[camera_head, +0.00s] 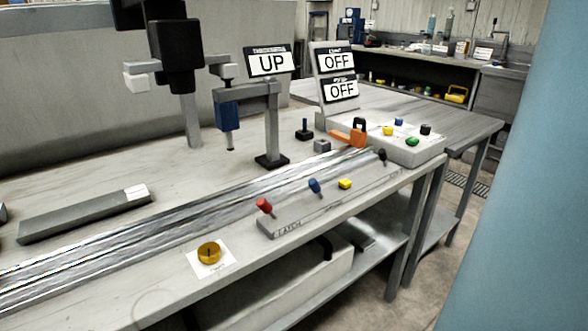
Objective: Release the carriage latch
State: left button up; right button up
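A long grey panel (330,205) on the front of the bench carries a red-knobbed lever (264,205), a blue-knobbed lever (314,185), a yellow button or knob (345,184) and a black knob (381,155). Lettering that appears to read "LATCH" is on the panel's front face below the red lever. The red and blue levers lean to the left. Long shiny rails (200,217) run behind the panel. I cannot make out a carriage for certain. Neither of my grippers can be made out in the head view.
A yellow round knob (209,253) sits on a white card.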

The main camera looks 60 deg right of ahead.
aim_at(262, 203)
jog(key=z, duration=1.65)
